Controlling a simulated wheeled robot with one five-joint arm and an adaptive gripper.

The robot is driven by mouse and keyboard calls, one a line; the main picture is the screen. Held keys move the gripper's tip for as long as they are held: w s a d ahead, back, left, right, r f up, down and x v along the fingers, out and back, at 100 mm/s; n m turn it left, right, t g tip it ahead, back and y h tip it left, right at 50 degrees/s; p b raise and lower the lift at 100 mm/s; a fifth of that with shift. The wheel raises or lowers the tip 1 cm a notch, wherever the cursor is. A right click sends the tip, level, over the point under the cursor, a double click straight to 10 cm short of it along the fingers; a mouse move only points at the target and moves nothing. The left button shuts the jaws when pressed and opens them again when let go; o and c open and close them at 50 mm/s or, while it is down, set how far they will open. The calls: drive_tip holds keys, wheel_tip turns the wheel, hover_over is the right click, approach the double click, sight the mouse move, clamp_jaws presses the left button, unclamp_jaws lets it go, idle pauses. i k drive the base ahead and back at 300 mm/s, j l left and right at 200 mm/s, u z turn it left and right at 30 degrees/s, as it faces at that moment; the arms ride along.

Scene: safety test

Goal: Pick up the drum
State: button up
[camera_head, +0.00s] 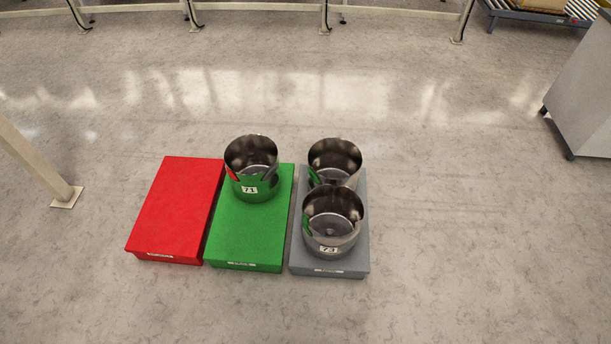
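Three shiny open-topped metal drums stand upright in the head camera view. One drum labelled 71 (252,169) stands on the far part of the green platform (246,236). A drum that looks labelled 73 (333,222) stands on the near part of the grey platform (329,268). Another drum (335,160) stands behind it on the same grey platform, and its lower front is partly hidden by the nearer one. My gripper is not in view.
An empty red platform (177,209) lies left of the green one. A pale post (37,162) stands at the left, and a grey cabinet (584,95) on wheels at the right. Railings (257,8) run along the back. The floor in front is clear.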

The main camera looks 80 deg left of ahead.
sight(336, 162)
drive_tip(key=u, duration=2.55)
drive_tip(key=i+l+z, duration=0.2)
drive_tip(key=z, duration=0.15)
drive_tip(key=i+l+z, duration=0.15)
drive_tip(key=z, duration=0.2)
drive_tip(key=i+l+z, duration=0.15)
drive_tip(key=z, duration=0.25)
drive_tip(key=i+l+z, duration=0.1)
drive_tip(key=z, duration=0.25)
drive_tip(key=i+z, duration=0.25)
drive_tip(key=z, duration=0.15)
drive_tip(key=i+l+z, duration=0.15)
drive_tip(key=i, duration=0.5)
drive_tip(key=i+u, duration=1)
drive_tip(key=i+j+u, duration=0.25)
drive_tip(key=i+u, duration=0.2)
drive_tip(key=i, duration=0.35)
drive_tip(key=i+u, duration=0.5)
drive_tip(key=i, duration=0.25)
